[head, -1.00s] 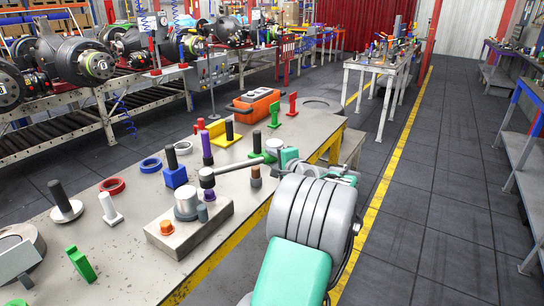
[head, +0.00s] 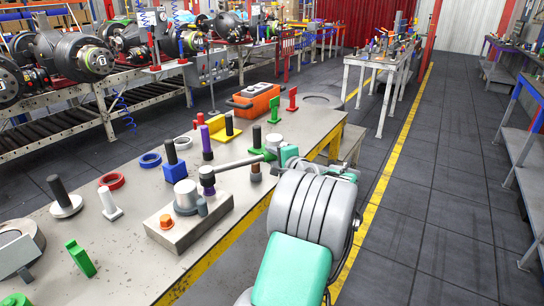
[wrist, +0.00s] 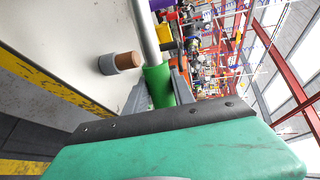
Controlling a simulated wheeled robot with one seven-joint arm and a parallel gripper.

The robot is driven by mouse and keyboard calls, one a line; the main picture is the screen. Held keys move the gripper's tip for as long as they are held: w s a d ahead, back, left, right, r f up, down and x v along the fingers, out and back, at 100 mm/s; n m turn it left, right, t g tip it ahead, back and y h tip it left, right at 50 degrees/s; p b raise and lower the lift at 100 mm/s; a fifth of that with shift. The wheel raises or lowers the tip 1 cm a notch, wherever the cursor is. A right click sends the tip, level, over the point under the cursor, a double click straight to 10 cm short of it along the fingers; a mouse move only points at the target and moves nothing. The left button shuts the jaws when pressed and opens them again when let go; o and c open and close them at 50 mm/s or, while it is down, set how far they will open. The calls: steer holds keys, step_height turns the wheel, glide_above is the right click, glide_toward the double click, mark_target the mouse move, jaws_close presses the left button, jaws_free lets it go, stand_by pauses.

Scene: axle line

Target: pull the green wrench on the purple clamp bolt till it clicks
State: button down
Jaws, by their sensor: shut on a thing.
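The wrench has a grey shaft (head: 238,162) and a green handle (wrist: 157,85). My gripper (head: 272,152) is shut on that handle; in the wrist view my gripper (wrist: 160,92) has dark fingers on both sides of it. The shaft runs left to a dark round wrench head (head: 207,178) at the back right of a grey clamp block (head: 180,236). A purple post (head: 206,143) shows just behind the wrench head.
The block also carries an orange bolt (head: 166,221) and a grey cylinder (head: 186,194). A brown-topped peg (wrist: 128,61) stands close to the shaft. Several posts, rings and an orange toolbox (head: 254,104) crowd the bench. The floor aisle (head: 440,200) at right is clear.

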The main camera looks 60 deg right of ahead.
steer(key=shift+f+b, duration=0.85)
steer(key=shift+f, duration=0.55)
steer(key=shift+r, duration=0.1)
steer(key=shift+s+a+m+g+h+p, duration=0.45)
steer(key=shift+s+a+m+h, duration=0.2)
steer(key=shift+s, duration=0.25)
steer(key=shift+s+a+m+g+h+p, duration=0.35)
steer(key=shift+s+a+m+h+p, duration=0.25)
steer(key=shift+s, duration=0.3)
steer(key=shift+w+d, duration=0.1)
steer(key=shift+w+d+n+t+y+b, duration=0.45)
steer(key=shift+w+d+n+b, duration=0.15)
steer(key=shift+w+b, duration=0.25)
